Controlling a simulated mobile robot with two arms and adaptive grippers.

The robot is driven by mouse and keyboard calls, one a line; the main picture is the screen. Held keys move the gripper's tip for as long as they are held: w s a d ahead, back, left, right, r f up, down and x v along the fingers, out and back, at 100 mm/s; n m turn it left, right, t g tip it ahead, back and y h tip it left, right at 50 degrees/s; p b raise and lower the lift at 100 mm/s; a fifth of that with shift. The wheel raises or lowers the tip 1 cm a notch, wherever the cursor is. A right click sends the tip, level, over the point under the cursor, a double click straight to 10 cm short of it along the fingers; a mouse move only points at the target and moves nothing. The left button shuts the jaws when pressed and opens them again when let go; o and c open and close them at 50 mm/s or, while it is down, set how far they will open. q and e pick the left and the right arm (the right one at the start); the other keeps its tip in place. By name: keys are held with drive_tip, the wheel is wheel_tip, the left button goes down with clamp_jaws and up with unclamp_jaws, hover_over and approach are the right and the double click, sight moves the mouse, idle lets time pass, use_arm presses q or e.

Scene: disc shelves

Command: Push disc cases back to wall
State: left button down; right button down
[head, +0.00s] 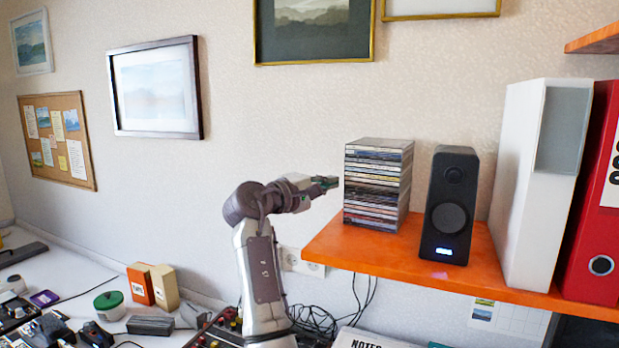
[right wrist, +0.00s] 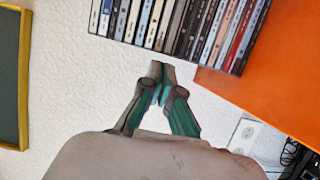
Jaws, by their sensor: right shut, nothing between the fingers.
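A stack of disc cases (head: 378,184) stands at the left end of the orange shelf (head: 400,262), near the wall. In the right wrist view the disc cases (right wrist: 175,25) run along the top, with the orange shelf (right wrist: 265,75) to their right. My right gripper (head: 332,182) is just left of the stack at about its mid height. In the right wrist view its green fingertips (right wrist: 160,80) are together and empty, below the case spines. I cannot tell whether they touch the cases. My left gripper is not in view.
A black speaker (head: 450,205) stands right of the stack. A white binder (head: 525,185) and a red binder (head: 598,215) stand further right. Framed pictures (head: 155,88) hang on the wall. A white desk with boxes (head: 140,284), devices and cables lies below left.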

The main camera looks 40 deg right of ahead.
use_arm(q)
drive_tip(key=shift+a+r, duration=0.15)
use_arm(e)
drive_tip(key=shift+s+d, duration=0.35)
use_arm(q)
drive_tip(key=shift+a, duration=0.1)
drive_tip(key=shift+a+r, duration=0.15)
use_arm(e)
drive_tip(key=shift+s+d, duration=0.55)
drive_tip(key=shift+d, duration=0.1)
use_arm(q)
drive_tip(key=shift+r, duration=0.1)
